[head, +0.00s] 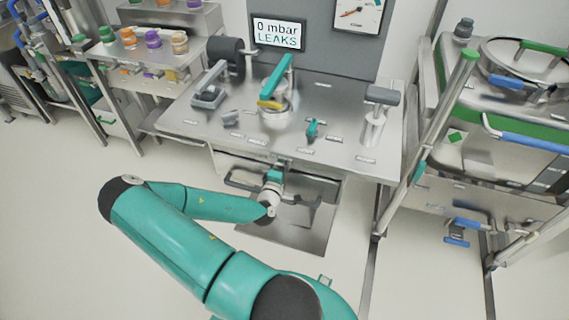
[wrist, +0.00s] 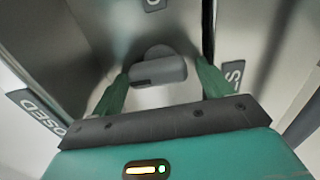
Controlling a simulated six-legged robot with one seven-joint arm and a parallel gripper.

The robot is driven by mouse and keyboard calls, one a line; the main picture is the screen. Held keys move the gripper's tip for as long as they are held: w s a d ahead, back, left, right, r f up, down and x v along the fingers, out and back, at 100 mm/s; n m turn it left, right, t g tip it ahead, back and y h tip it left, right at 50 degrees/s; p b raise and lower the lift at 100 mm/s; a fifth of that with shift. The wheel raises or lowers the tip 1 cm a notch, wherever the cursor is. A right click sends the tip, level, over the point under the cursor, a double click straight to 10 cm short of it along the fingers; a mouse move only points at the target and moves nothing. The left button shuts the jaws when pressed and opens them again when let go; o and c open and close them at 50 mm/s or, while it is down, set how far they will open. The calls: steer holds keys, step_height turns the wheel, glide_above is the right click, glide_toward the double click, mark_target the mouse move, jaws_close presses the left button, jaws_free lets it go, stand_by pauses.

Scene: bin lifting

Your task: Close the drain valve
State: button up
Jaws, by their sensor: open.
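My gripper (wrist: 161,72) is open, with one green finger on each side of the handle. I cannot tell whether the fingers touch it. A label ending in "OSED" (wrist: 42,117) is at the left, and a partly cut-off label (wrist: 232,76) is at the right. In the head view my gripper (head: 274,177) is low at the table's front, under its edge. The valve handle cannot be made out there.
A steel table (head: 340,145) with levers and a teal-handled valve (head: 276,78) stands above my gripper. A screen (head: 278,33) reads "0 mbar LEAKS". A grey bar (head: 240,180) runs beside the gripper. Steel equipment (head: 440,185) stands at right; the floor at left is clear.

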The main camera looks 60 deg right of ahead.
steer(key=s+a, duration=0.2)
steer(key=a, duration=1.1)
steer(key=shift+s+a, duration=0.1)
